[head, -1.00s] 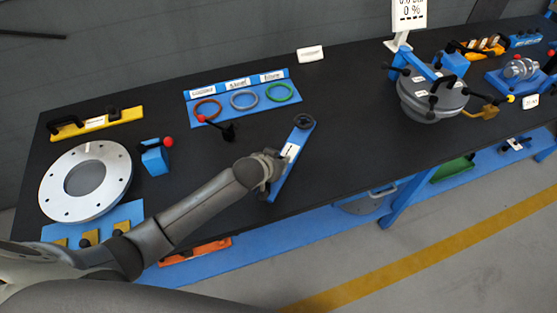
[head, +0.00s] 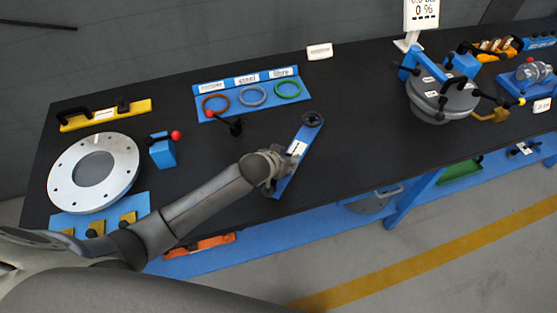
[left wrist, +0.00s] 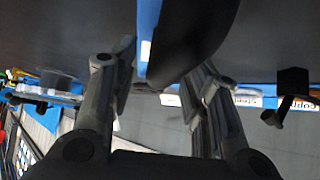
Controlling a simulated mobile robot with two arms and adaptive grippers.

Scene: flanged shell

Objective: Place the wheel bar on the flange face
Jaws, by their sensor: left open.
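The wheel bar, a blue bar (head: 287,177) with a black wheel at its far end (head: 312,119) and a white label, lies slanted on the black bench. My left gripper (head: 272,172) is at the bar's left edge, near its lower half, and partly hides it. In the left wrist view the two fingers (left wrist: 165,95) are apart, with a dark rounded shape and a blue strip of the bar (left wrist: 147,30) beyond them. I cannot tell whether they touch it. A pale flange ring (head: 124,163) with bolt holes lies at the bench's left. My right gripper is out of view.
A blue tray (head: 240,115) with brown, grey and green rings lies behind the bar. A red-knobbed blue block (head: 162,153) and a yellow bar (head: 135,108) are near the flange ring. A grey lidded vessel (head: 432,112) stands right. Bench between bar and vessel is clear.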

